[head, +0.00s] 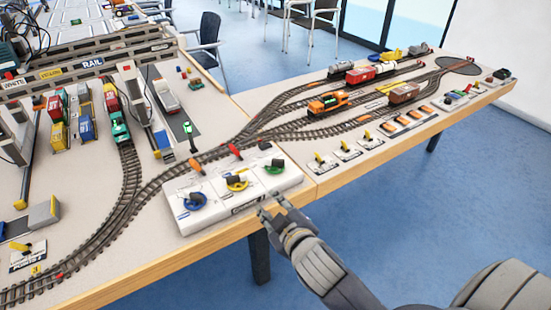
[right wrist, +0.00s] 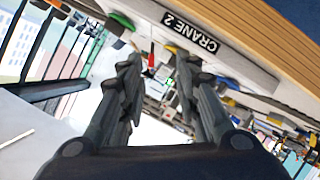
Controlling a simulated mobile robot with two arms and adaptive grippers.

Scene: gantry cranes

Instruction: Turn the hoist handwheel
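A white control box (head: 221,207) sits at the table's front edge with three handwheels: a blue one (head: 187,205), a yellow one (head: 240,186) and a green one (head: 273,170). Each has a dark knob. Which one is the hoist wheel I cannot read. My right gripper (head: 272,208) is just in front of the box, near its right half, apart from the wheels. In the right wrist view its two fingers (right wrist: 159,70) are spread with nothing between them. There the box's label (right wrist: 190,33) reads CRANE 2. My left gripper is not in view.
Rail tracks (head: 126,190) curve behind the box. A green signal (head: 189,135) and red levers (head: 236,151) stand close behind it. Small yellow levers (head: 320,161) line the table's right front. Model cranes and containers stand at the left.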

